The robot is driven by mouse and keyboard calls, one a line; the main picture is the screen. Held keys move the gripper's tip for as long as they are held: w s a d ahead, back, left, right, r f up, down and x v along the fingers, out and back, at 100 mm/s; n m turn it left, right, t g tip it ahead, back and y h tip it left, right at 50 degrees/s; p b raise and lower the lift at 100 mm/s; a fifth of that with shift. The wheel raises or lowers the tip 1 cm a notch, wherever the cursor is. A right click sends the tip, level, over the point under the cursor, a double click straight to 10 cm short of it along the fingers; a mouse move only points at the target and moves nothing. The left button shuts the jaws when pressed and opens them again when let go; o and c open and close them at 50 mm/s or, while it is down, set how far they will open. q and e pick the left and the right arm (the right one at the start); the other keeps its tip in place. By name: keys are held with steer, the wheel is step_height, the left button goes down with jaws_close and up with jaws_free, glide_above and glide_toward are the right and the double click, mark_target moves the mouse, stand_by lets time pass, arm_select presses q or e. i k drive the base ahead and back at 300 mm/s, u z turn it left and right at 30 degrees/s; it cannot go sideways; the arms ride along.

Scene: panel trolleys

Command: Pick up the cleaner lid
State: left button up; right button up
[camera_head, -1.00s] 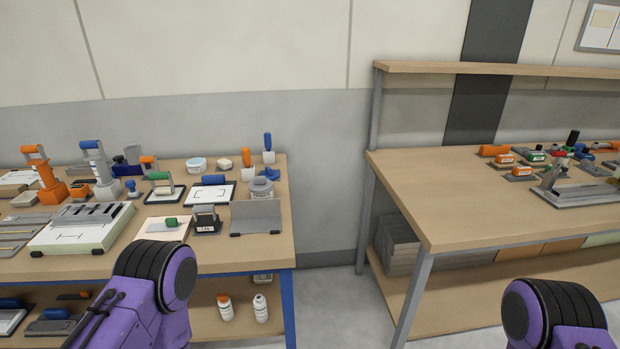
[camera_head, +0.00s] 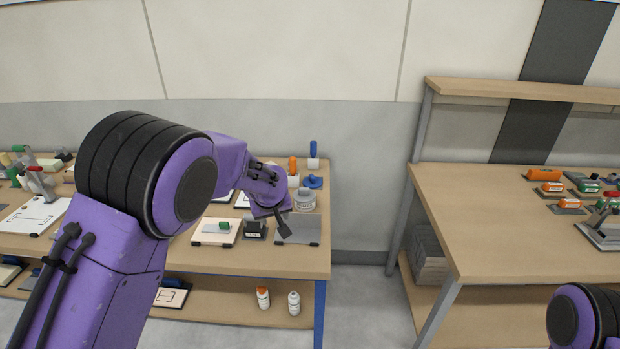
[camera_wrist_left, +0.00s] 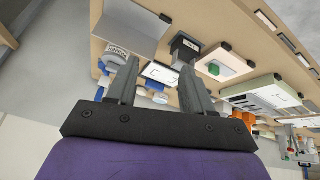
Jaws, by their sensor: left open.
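A round grey tub with a lid (camera_head: 305,199) stands near the right end of the left bench in the head view, and I take it for the cleaner. It also shows in the left wrist view (camera_wrist_left: 117,54), with lettering too small to read surely, beside one finger. My left gripper (camera_head: 284,228) is over the bench's right part, in front of the tub and apart from it. In the left wrist view the gripper (camera_wrist_left: 160,72) has its fingers apart with nothing held. My right gripper is out of view.
A grey angled plate (camera_head: 303,231) and a dark block with a handle (camera_head: 255,229) are close to the gripper. Blue-handled (camera_head: 313,155) and orange-handled tools stand behind. Bottles (camera_head: 293,303) stand on the lower shelf. A second bench (camera_head: 500,215) is at right, across a gap.

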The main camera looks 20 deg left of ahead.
mark_target(312, 181)
steer(key=i, duration=1.45)
